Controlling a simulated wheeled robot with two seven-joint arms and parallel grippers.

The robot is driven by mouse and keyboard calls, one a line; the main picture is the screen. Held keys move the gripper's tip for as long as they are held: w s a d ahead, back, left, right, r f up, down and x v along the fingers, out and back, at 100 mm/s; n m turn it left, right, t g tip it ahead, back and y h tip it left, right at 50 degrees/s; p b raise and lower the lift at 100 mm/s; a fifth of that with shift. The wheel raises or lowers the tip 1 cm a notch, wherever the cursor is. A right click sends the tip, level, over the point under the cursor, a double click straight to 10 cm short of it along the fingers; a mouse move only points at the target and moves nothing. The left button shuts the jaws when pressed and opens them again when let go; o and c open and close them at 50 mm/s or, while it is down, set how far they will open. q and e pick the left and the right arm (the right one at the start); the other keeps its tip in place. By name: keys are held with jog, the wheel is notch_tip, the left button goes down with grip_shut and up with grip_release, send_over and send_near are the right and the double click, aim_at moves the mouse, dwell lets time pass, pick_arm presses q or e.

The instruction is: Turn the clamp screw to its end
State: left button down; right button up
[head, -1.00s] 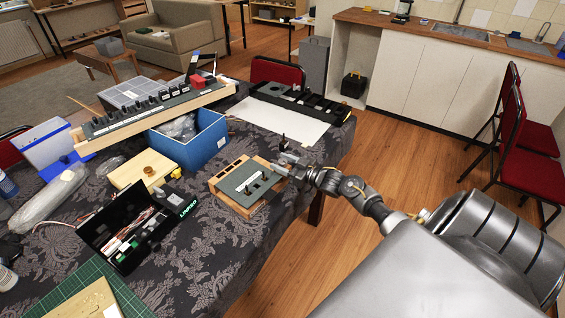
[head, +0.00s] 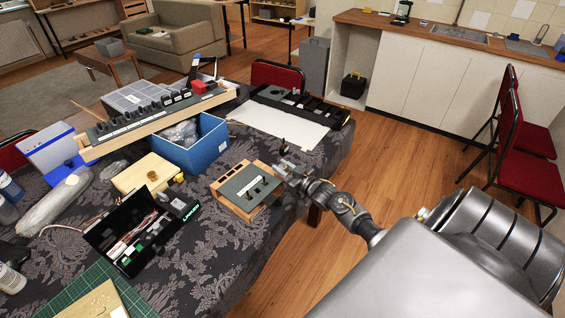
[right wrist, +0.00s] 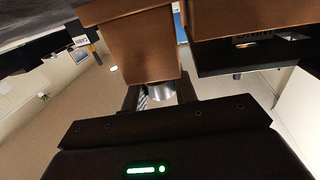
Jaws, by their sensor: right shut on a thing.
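A small panel (head: 238,185) with a grey-green face, set in a wooden frame, lies near the table's right edge in the head view. My right gripper (head: 284,168) is at the panel's right side. In the right wrist view my right gripper (right wrist: 162,98) is shut on a round silver metal part, which looks like the clamp screw (right wrist: 162,92), just under a brown wooden block (right wrist: 143,55). The gripper hides most of the screw, so how far it is turned cannot be told. My left gripper is not in view.
A blue bin (head: 196,148), a long switch panel (head: 155,115) and an open black case (head: 130,235) stand left of the small panel. A white sheet (head: 275,125) lies behind it. Red chairs (head: 525,150) stand at the right, with open floor between.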

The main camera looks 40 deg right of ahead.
jog(key=shift+m+h, duration=0.3)
jog(key=shift+h, duration=0.1)
jog(key=o, duration=1)
jog(key=shift+c, duration=0.2)
jog(key=s+b, duration=0.1)
jog(key=s, duration=0.9)
jog(key=shift+s+d, duration=0.35)
jog(key=shift+s, duration=0.05)
